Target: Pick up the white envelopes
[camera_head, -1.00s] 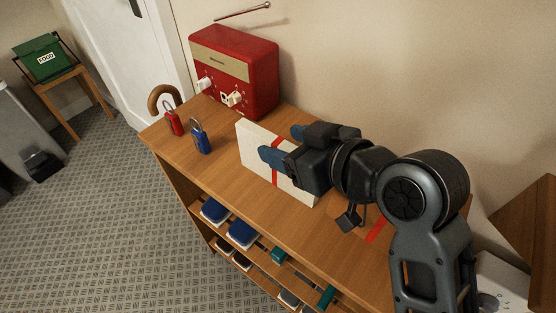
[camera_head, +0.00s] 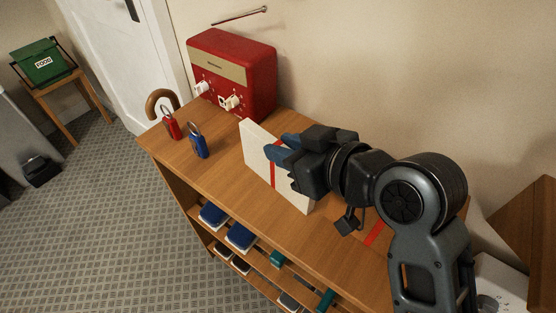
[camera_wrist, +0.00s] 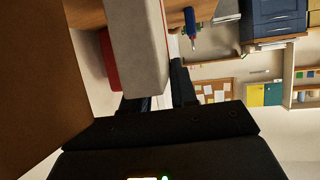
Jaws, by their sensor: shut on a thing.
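The white envelopes (camera_head: 258,158) form a thick upright bundle with a red band around it, over the wooden cabinet top. My gripper (camera_head: 284,147) reaches in from the right, with its blue fingers closed on the bundle's upper edge, one on each side. In the wrist view, the bundle (camera_wrist: 136,45) fills the upper middle and shows its red band. The dark fingers of my gripper (camera_wrist: 160,95) show at its near end. I cannot tell whether the bundle's lower edge still touches the cabinet top.
A red radio-like box (camera_head: 235,75) stands at the back against the wall. A red strip (camera_head: 374,233) lies under my arm. The cabinet top (camera_head: 225,185) is clear in front.

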